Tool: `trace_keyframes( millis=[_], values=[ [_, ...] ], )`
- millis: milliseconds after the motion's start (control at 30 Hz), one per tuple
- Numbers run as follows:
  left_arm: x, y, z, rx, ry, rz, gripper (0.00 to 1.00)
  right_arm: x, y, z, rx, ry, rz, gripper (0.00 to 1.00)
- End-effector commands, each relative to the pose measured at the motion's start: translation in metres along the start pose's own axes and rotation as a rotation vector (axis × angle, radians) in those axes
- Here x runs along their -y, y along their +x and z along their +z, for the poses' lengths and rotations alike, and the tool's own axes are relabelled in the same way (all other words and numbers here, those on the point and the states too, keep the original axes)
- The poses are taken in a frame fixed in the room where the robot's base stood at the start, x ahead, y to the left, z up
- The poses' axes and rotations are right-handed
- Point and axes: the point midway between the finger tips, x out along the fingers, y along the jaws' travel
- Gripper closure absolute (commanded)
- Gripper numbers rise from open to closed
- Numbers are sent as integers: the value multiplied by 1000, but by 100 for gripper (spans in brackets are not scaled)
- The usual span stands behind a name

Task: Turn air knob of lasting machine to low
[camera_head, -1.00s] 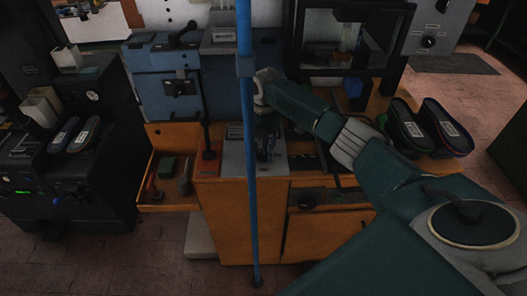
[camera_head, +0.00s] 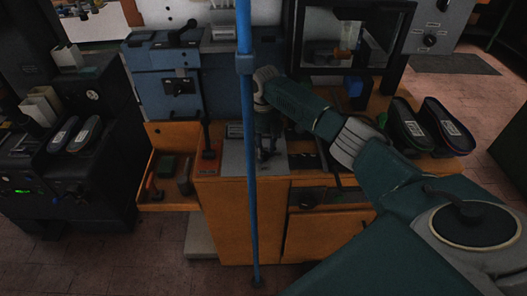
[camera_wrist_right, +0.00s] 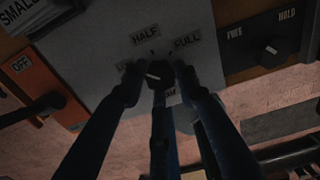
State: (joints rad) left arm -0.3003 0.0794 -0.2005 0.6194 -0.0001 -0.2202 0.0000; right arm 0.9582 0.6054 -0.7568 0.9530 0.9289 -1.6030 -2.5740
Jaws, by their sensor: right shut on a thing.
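The dark air knob (camera_wrist_right: 160,74) sits on a light grey panel (camera_wrist_right: 88,62) in the right wrist view. Labels HALF (camera_wrist_right: 145,36) and FULL (camera_wrist_right: 187,39) are above it. Another label at its left is mostly hidden by a finger and I cannot read it. The knob's white mark shows on its left side. My right gripper (camera_wrist_right: 157,78) is shut on the knob, with fingers at its left and right. In the head view, my right gripper (camera_head: 266,142) reaches down to the grey panel on the wooden bench; the knob is hidden there. My left gripper is not in view.
A blue upright pole (camera_head: 248,190) stands in front of the bench. The FREE/HOLD knob (camera_wrist_right: 271,53) is to the right, and an orange OFF plate (camera_wrist_right: 28,72) with a dark lever is to the left. An open drawer (camera_head: 170,207) with tools juts out left.

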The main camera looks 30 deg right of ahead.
Motion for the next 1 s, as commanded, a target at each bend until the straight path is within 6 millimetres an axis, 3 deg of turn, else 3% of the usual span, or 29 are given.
trace_keyframes(
  millis=[767, 800, 867, 1000],
  values=[
    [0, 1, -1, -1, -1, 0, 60, 1, -6, 7, 20, -99, 1, 96],
    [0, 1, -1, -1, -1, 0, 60, 1, -6, 7, 20, -99, 2, 64],
    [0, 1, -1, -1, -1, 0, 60, 1, -6, 7, 20, -99, 2, 52],
    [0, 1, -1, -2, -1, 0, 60, 0, -4, 4, 13, -100, 1, 51]
  ],
)
